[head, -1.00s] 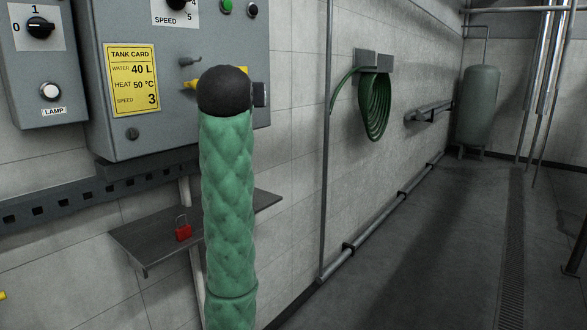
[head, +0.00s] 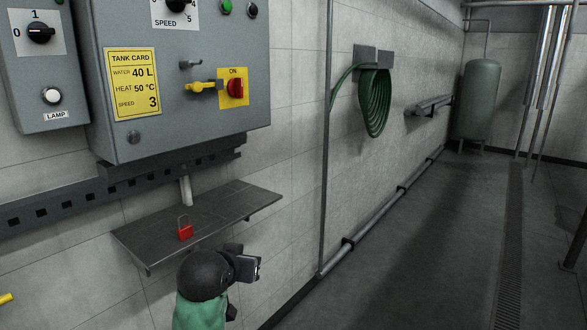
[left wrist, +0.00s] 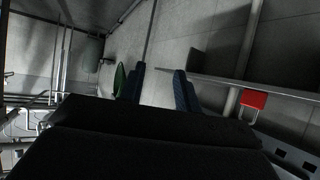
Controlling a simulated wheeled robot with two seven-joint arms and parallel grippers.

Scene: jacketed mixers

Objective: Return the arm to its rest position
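My left arm, in a green quilted sleeve with a black wrist, comes in at the bottom of the head view. My left gripper (head: 246,270) is low in front of the wall, below the right part of the grey shelf (head: 240,198). In the left wrist view the two dark fingers of the left gripper (left wrist: 159,90) stand apart with nothing between them, so it is open and empty. My right gripper is not in view.
A red padlock (head: 185,232) lies on the shelf. The control cabinet (head: 180,135) above carries a yellow tank card (head: 132,84), a yellow lever (head: 201,86) and a red switch (head: 236,89). A coiled green hose (head: 375,103) hangs to the right.

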